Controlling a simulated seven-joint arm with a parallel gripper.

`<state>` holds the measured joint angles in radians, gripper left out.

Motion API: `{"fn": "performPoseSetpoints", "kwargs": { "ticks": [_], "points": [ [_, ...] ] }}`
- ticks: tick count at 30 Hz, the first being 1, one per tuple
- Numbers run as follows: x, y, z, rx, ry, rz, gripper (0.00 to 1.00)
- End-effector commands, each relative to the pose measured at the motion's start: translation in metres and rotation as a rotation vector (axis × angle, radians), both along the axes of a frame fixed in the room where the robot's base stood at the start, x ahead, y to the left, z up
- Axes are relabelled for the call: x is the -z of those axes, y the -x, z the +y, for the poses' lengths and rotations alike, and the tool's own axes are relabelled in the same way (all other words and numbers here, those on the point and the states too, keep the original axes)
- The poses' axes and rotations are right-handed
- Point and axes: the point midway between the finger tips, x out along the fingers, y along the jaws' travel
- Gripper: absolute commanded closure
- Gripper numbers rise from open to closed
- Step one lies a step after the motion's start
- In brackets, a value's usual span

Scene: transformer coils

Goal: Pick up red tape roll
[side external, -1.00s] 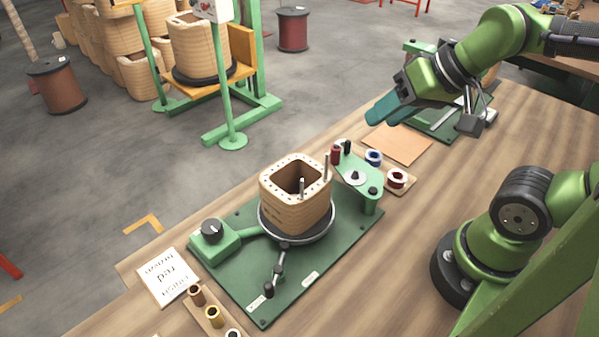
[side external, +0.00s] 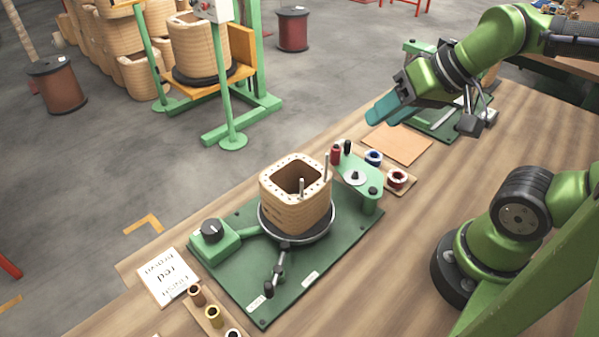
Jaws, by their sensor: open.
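The red tape roll (side external: 397,179) lies flat on a small wooden board at the right of the green fixture. It has a dark red outside and a pale core. My gripper (side external: 383,112), with teal fingers, hangs above the table, up and behind the roll in the picture. It is open and apart from the roll. The gap between the fingers is hard to see from this side, and nothing shows held in them.
A blue tape roll (side external: 373,158) lies beside the red one. A wooden coil former (side external: 296,208) with upright pins stands on the green fixture plate (side external: 262,298). A red spool (side external: 336,154) and a black peg (side external: 347,147) stand near the rolls. A tan sheet (side external: 398,145) lies below my gripper.

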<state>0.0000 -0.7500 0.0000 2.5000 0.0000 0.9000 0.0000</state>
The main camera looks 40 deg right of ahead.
Motion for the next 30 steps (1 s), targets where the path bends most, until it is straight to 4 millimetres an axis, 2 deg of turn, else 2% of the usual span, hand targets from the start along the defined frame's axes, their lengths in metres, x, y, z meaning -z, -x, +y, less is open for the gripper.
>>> {"fn": "performPoseSetpoints", "kwargs": {
  "ticks": [2,9,17,22,26,30],
  "points": [
    [0.000,0.000,0.000,0.000,0.000,0.000,0.57],
    [0.000,0.000,0.000,0.000,0.000,0.000,0.25],
    [0.001,0.000,0.000,0.002,0.000,0.003,0.25],
    [0.014,-0.010,-0.012,0.040,-0.011,0.081,0.25],
    [0.031,-0.021,-0.039,0.319,-0.133,0.255,0.25],
    [0.046,-0.025,-0.065,0.722,-0.274,0.414,0.25]
  ]
}}
